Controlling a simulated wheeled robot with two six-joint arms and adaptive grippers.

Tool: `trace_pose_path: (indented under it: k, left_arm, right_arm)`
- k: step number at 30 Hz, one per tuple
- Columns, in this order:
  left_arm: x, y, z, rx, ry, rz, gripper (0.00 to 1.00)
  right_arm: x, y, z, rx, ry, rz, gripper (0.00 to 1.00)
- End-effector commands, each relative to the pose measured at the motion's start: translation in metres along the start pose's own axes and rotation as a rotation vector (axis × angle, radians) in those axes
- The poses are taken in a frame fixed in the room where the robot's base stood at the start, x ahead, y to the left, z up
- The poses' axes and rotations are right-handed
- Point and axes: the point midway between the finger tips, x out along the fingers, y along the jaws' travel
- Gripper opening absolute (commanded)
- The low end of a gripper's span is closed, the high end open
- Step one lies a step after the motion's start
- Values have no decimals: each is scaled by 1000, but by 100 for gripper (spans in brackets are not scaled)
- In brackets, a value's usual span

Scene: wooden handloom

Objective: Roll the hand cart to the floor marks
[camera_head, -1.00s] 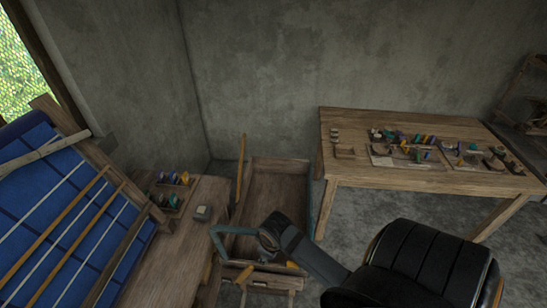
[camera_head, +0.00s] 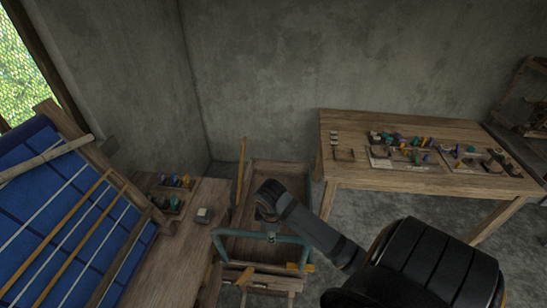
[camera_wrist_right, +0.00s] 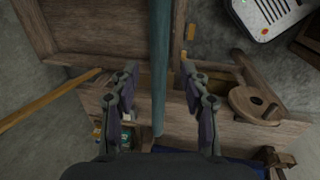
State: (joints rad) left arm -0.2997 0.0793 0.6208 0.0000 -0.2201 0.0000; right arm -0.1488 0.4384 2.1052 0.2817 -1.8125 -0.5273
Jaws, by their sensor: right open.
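The hand cart is a wooden box on the floor beside the loom bench, seen in the head view with its bare tray wall (camera_head: 293,173). Its blue-grey handle bar (camera_head: 236,233) rises at the near end. In the right wrist view the bar (camera_wrist_right: 160,40) runs lengthwise between the two fingers of my right gripper (camera_wrist_right: 158,72), which is open, with a gap on each side. In the head view my right wrist is above the handle and hides part of the cart. My left gripper is out of view. I see no floor marks.
A wooden table (camera_head: 350,175) with spools and small trays stands at the right. The loom with blue cloth (camera_head: 50,215) and a bench (camera_head: 180,245) stand close on the cart's left. A wall is behind. Bare floor (camera_head: 375,215) shows under the table.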

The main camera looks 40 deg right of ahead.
Motion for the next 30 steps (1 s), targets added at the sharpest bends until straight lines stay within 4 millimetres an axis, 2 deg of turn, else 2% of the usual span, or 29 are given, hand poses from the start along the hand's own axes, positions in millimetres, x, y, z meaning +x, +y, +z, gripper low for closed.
trace_pose_path:
  k: [3, 9, 19, 27, 30]
  left_arm:
    - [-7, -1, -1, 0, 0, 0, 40]
    - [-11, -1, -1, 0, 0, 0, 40]
    - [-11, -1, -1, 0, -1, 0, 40]
    - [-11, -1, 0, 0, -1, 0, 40]
    - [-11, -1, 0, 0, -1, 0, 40]
  right_arm:
    - [23, -1, 0, 2, -2, -4, 46]
    - [50, 0, 0, 1, 0, -1, 46]
    - [56, 0, 0, 0, 1, 1, 46]
    - [55, 0, 0, 0, 1, 1, 9]
    - [55, 0, 0, 0, 1, 1, 0]
